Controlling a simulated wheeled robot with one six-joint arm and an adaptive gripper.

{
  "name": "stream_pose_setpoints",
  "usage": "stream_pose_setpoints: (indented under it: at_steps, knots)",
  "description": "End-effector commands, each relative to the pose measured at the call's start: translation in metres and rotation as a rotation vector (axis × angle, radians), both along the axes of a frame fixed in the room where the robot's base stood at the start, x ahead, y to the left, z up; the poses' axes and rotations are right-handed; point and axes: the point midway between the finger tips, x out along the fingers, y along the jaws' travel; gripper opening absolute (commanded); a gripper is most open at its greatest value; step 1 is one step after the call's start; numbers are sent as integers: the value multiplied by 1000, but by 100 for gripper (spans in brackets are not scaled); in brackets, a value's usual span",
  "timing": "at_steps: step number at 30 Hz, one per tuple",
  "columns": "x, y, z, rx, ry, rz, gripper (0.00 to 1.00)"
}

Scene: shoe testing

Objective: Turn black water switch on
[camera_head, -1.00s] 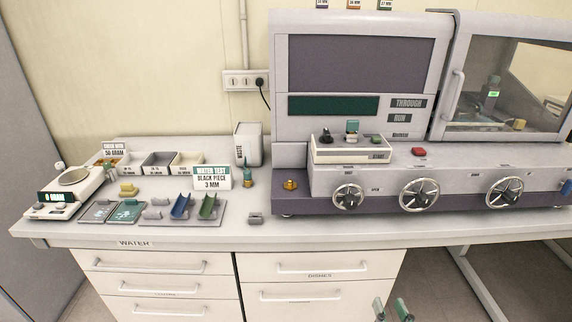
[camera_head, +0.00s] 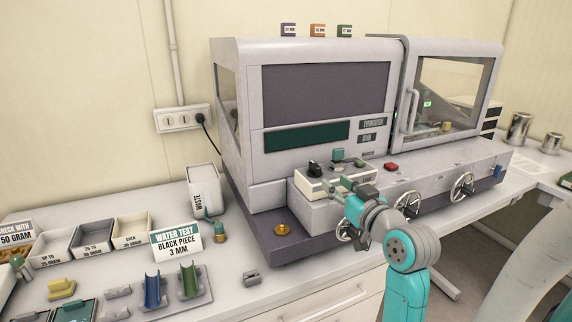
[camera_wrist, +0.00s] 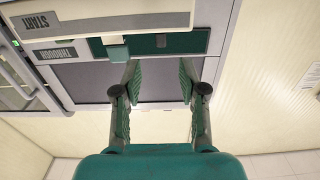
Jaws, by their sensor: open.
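The black switch (camera_head: 315,168) stands on the left part of a cream control box (camera_head: 312,188) in the head view. A teal switch (camera_head: 338,155) stands to its right on the same box; it also shows in the wrist view (camera_wrist: 116,50). My gripper (camera_head: 342,184) is at the box's front, to the right of the black switch and apart from it. In the wrist view my gripper (camera_wrist: 160,82) is open, with nothing between its fingers. A small dark shape (camera_wrist: 161,41) beyond the fingers may be the black switch; I cannot tell.
The large grey machine (camera_head: 325,90) stands behind the box. A red button (camera_head: 391,166) and handwheels (camera_head: 462,186) are to the right. The WATER TEST sign (camera_head: 178,240), waste bin (camera_head: 204,188) and brass knob (camera_head: 282,229) are to the left.

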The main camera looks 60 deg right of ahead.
Motion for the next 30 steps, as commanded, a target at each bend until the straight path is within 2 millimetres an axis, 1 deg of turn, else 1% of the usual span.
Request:
stream_pose_setpoints:
  at_steps: [1,4,8,15,21,25,30]
  knots:
    - [-1,-3,3,-5,1,-3,42]
    - [2,-5,4,-6,4,-2,42]
    - [15,-13,4,-5,3,-1,42]
    - [52,-34,4,-5,3,1,42]
    - [76,-50,4,-6,2,0,42]
    - [86,-56,4,-5,3,-2,42]
    - [90,-59,4,-5,3,-2,42]
